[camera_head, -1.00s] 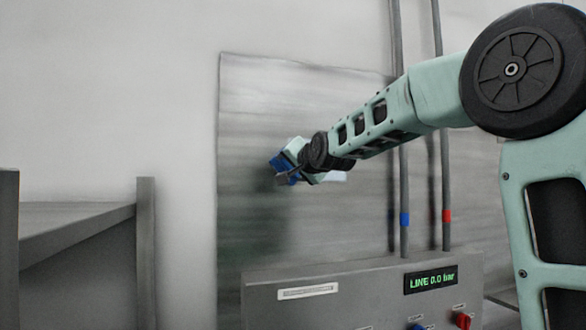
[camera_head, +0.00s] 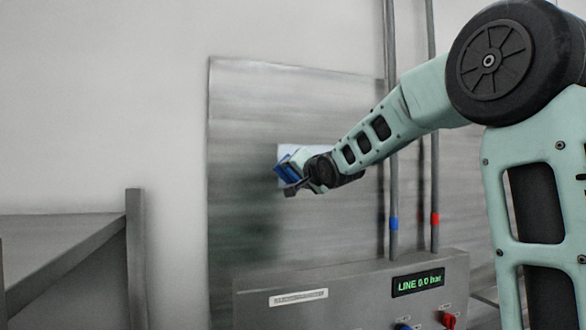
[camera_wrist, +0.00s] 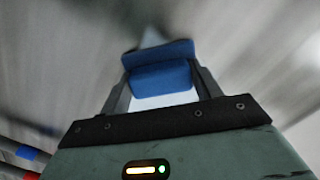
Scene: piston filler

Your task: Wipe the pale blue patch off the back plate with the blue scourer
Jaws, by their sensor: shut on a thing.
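The blue scourer (camera_head: 286,168) is in my gripper (camera_head: 290,174), against or just in front of the back plate (camera_head: 245,110); I cannot tell whether it touches. In the wrist view the scourer (camera_wrist: 160,68) spans the gap between the fingers of my gripper (camera_wrist: 158,82), which is shut on it. The pale blue patch (camera_head: 300,150) shows on the plate just above and beside the scourer; the rest is hidden behind my gripper and wrist. In the wrist view a pale area (camera_wrist: 152,38) shows beyond the scourer.
A grey control box (camera_head: 350,285) with a green "LINE 0.0 bar" display (camera_head: 418,283) and knobs stands below the plate. Two vertical pipes (camera_head: 392,150) with blue and red bands run at right, behind my arm. A grey frame (camera_head: 135,255) stands at left.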

